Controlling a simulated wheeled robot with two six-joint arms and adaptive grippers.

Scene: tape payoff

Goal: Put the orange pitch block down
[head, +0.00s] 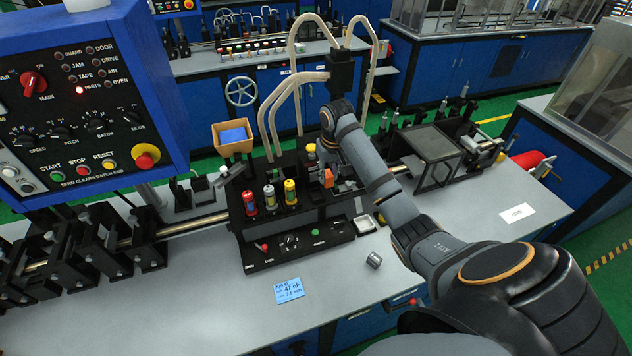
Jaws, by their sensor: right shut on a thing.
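The orange pitch block (328,178) shows as a small upright orange piece at the black tape station (292,222), in the middle of the view. My right arm reaches in from the lower right, and my right gripper (328,168) points down there, shut on the orange block. The fingertips are small and partly hidden by my wrist. I cannot tell whether the block's underside touches the station. My left gripper is out of view.
A small metal tray (364,223) and a loose metal piece (374,260) are nearer. A control panel (85,100) overhangs at left. The grey bench front (200,300) is mostly clear.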

